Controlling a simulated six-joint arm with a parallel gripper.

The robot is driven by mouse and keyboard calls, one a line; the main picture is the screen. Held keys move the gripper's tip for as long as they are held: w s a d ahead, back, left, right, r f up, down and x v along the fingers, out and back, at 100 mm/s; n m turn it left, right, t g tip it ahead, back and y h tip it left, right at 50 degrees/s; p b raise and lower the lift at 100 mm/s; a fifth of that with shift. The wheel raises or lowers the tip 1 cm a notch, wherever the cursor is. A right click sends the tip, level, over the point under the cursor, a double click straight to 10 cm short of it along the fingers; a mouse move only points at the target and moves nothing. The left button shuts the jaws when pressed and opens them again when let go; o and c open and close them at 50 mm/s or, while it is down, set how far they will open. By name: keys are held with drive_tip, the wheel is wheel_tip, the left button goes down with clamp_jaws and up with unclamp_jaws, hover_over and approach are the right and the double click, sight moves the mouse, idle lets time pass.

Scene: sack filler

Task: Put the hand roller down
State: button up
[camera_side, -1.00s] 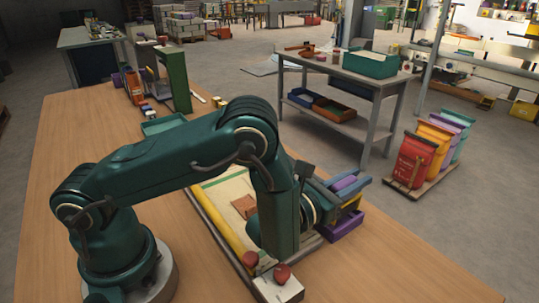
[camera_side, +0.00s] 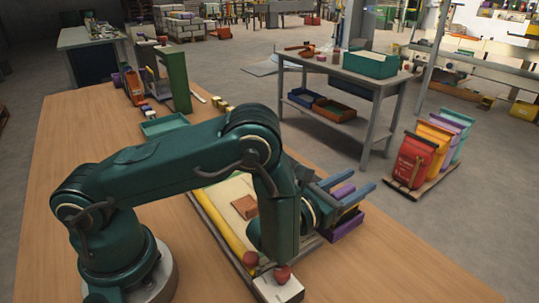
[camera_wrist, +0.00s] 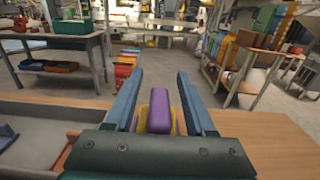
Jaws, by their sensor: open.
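My gripper (camera_side: 355,181) is open. Its two blue-grey fingers also show in the wrist view (camera_wrist: 157,75), spread wide with gaps on both sides. Between them is a purple rounded bar (camera_wrist: 161,108) with a yellow part (camera_wrist: 144,118) beneath. The purple bar also shows in the side view (camera_side: 343,191), above a purple tray (camera_side: 345,229) at the bench's right edge. I cannot tell for certain whether this bar is the hand roller or whether it rests on the yellow part. My fingers partly hide the tray.
A grey-edged tray holds a yellow bar (camera_side: 222,224) and a brown block (camera_side: 245,206). A teal tray (camera_side: 165,125) and green frame (camera_side: 176,78) stand further back. The bench's front right is clear.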

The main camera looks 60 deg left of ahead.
drive_tip(key=shift+r, duration=0.45)
drive_tip(key=s, duration=1.2)
